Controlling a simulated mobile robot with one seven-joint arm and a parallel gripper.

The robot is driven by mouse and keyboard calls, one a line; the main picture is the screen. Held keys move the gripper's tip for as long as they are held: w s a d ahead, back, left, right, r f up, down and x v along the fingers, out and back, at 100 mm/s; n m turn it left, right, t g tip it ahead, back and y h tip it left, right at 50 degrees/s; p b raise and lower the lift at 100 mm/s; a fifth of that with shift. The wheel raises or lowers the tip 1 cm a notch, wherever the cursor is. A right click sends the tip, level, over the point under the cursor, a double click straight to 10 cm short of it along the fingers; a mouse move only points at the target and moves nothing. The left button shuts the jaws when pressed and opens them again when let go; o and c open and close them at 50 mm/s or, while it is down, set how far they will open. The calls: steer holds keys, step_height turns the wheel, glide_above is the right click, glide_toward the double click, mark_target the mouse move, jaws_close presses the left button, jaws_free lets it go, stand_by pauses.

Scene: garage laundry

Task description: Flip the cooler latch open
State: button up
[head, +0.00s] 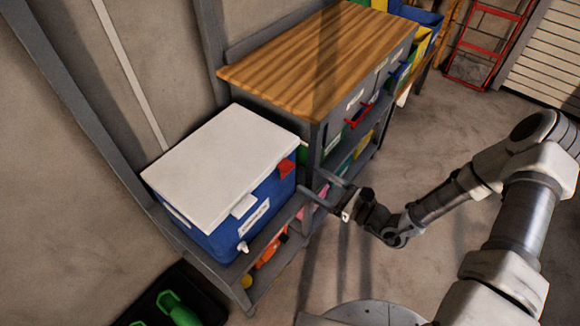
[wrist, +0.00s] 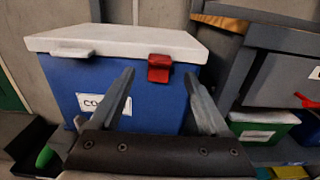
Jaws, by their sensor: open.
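The blue cooler (head: 232,222) with a white lid (head: 222,163) stands on the lower shelf unit at left. A red latch (head: 285,168) sits on its front at the right end, over the lid's edge; in the wrist view the red latch (wrist: 160,68) shows between my fingers, beyond them. My gripper (head: 310,181) is open and empty in front of the cooler's right end, apart from the red latch. Its fingers (wrist: 159,76) point at the cooler in the wrist view.
A wood-topped workbench (head: 300,75) with drawers and red handles (head: 358,118) stands right beside the cooler. A black crate with a green item (head: 178,308) is at the lower left. The floor (head: 440,130) to the right is clear.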

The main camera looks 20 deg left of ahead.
mark_target(292, 169)
steer(key=x, duration=0.8)
steer(key=shift+c, duration=0.2)
jaws_close()
